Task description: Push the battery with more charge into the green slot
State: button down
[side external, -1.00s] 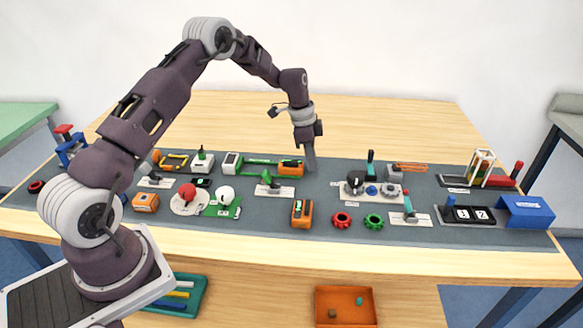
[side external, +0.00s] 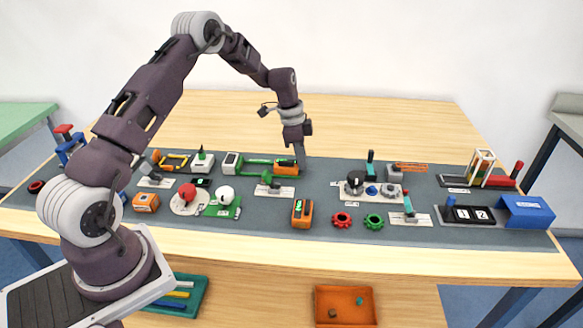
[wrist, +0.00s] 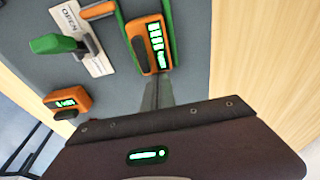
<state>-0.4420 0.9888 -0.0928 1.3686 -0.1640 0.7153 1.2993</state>
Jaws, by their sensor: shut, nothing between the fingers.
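One orange battery (side external: 286,167) sits at the right end of a green slot (side external: 258,162) that runs to a white block. In the wrist view this battery (wrist: 146,45) has several lit green bars on its display. A second orange battery (side external: 302,213) lies nearer the front of the mat; it also shows in the wrist view (wrist: 68,103), with a smaller lit display I cannot read exactly. My gripper (side external: 304,153) is shut and empty, low at the right end of the first battery. In the wrist view its fingertips (wrist: 158,88) are close to that battery's end; contact is unclear.
A lever with a green handle (side external: 267,178) stands just in front of the slot. A red ring (side external: 341,220) and a green ring (side external: 374,221) lie to the right of the second battery. The mat right of my gripper is clear up to a teal-handled lever (side external: 371,162).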

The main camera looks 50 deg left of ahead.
jog(key=shift+s+a, duration=3.4)
jog(key=shift+w+d, duration=0.45)
notch_tip(320, 180, up, 7)
